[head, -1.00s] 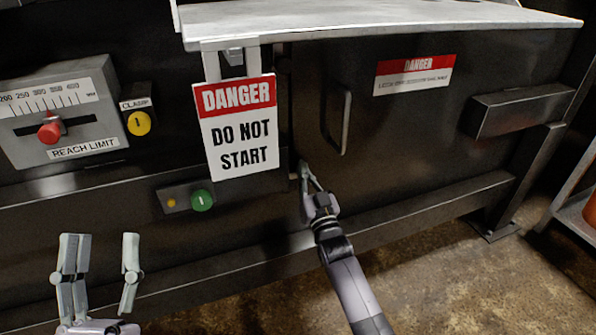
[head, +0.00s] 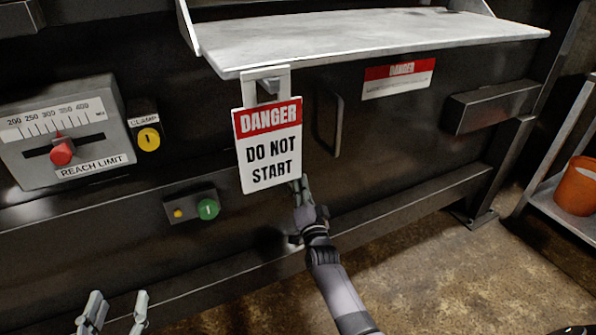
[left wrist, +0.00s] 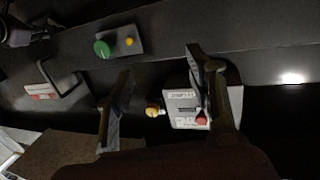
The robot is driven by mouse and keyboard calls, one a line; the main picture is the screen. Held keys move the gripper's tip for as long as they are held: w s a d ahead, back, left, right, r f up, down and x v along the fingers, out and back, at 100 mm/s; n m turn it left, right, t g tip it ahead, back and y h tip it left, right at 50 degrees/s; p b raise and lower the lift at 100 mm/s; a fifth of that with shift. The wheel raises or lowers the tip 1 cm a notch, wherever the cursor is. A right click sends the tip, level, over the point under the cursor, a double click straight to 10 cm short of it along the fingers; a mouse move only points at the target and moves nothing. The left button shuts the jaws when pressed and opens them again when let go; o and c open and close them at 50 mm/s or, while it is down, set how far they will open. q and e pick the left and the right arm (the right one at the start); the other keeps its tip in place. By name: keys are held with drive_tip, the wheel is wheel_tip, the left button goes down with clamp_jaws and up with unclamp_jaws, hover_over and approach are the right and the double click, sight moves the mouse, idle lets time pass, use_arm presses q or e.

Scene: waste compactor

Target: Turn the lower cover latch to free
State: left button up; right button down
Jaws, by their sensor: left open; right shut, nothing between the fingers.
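I cannot make out the lower cover latch; the area beside my right fingertips is dark and partly behind the hanging sign. The dark cover has a bar handle (head: 338,125), which also shows in the left wrist view (left wrist: 62,84). My right gripper (head: 301,184) is shut and empty, pointing up at the panel by the sign's lower right corner, below and left of the handle. I cannot tell whether it touches anything. My left gripper (head: 117,297) is open and empty at the bottom left, away from the cover. Its fingers frame the left wrist view (left wrist: 160,65).
The "DO NOT START" sign (head: 268,147) hangs under a metal shelf (head: 370,38). A ledge box (head: 490,107) juts out right. An orange bucket (head: 578,187) stands on a rack.

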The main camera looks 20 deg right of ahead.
use_arm(q)
drive_tip(key=s+a+f+g+y+p, duration=0.1)
drive_tip(key=s+a+f+g, duration=0.2)
drive_tip(key=s+f+g, duration=0.2)
drive_tip(key=s+a+f+g+y+p, duration=0.2)
drive_tip(key=s+f+g, duration=0.3)
drive_tip(key=f, duration=0.3)
drive_tip(key=shift+s+a+f+g+p, duration=0.35)
drive_tip(key=shift+s+a, duration=0.1)
drive_tip(key=shift+s, duration=0.45)
use_arm(e)
drive_tip(key=shift+a+f+m+g+h, duration=0.15)
drive_tip(key=shift+a+f+m+g, duration=0.4)
drive_tip(key=shift+m, duration=1.1)
drive_tip(key=shift+a+f+m+g+h, duration=0.25)
drive_tip(key=shift+f+m+g, duration=0.35)
drive_tip(key=shift+m, duration=1)
drive_tip(key=shift+a+f+m+g+h, duration=0.1)
drive_tip(key=shift+a+f+m+g, duration=0.5)
drive_tip(key=shift+m, duration=1.05)
drive_tip(key=shift+d, duration=0.1)
